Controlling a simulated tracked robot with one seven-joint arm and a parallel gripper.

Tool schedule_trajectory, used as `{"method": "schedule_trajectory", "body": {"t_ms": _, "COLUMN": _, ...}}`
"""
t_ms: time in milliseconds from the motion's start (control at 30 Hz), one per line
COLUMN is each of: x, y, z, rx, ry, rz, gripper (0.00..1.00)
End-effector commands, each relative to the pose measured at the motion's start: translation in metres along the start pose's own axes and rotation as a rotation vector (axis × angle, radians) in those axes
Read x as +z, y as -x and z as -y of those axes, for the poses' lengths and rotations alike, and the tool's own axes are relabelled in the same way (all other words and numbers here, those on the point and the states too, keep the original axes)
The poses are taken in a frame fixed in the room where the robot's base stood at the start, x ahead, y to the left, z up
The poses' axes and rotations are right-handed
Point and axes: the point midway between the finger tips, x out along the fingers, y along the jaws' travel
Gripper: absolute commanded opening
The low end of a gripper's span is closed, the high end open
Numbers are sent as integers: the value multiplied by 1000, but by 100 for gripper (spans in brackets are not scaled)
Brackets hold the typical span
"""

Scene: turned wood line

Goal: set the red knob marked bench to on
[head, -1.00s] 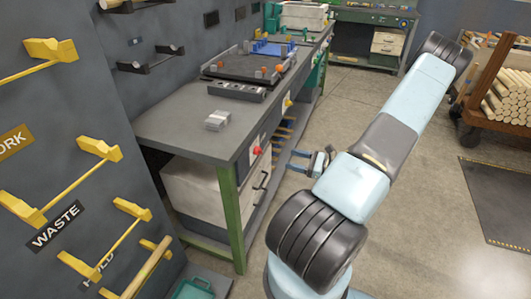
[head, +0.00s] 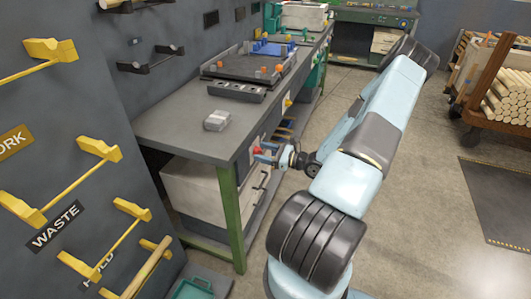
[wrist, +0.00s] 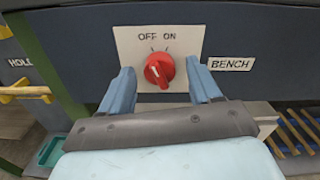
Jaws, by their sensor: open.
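The red knob (wrist: 159,70) sits on a pale plate (wrist: 127,42) on the bench front, with OFF and ON printed above it and a BENCH label (wrist: 231,64) to its right. Its white pointer line leans up and left, toward OFF. My gripper (wrist: 161,82) is open, with one blue finger on each side of the knob. I cannot tell whether either finger touches it. In the head view the knob (head: 257,150) shows at the bench's front edge, with my gripper (head: 262,153) close to it.
The grey workbench (head: 180,130) holds a small grey block (head: 217,120) and a dark tray (head: 250,68). A yellow knob (head: 288,102) is farther along the front. A wall rack with yellow holders (head: 98,150) stands at left. A cart of wood rods (head: 505,100) is at right.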

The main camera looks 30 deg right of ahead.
Motion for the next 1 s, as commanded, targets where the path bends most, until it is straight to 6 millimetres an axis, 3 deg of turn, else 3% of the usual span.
{"method": "schedule_trajectory", "body": {"t_ms": 200, "x": 0, "y": 0, "z": 0, "rx": 0, "ry": 0, "rz": 0, "gripper": 62}}
{"method": "schedule_trajectory", "body": {"t_ms": 767, "x": 0, "y": 0, "z": 1, "rx": -1, "ry": 0, "rz": 0, "gripper": 8}}
{"method": "schedule_trajectory", "body": {"t_ms": 1000, "x": 0, "y": 2, "z": 3, "rx": -5, "ry": -17, "rz": 0, "gripper": 7}}
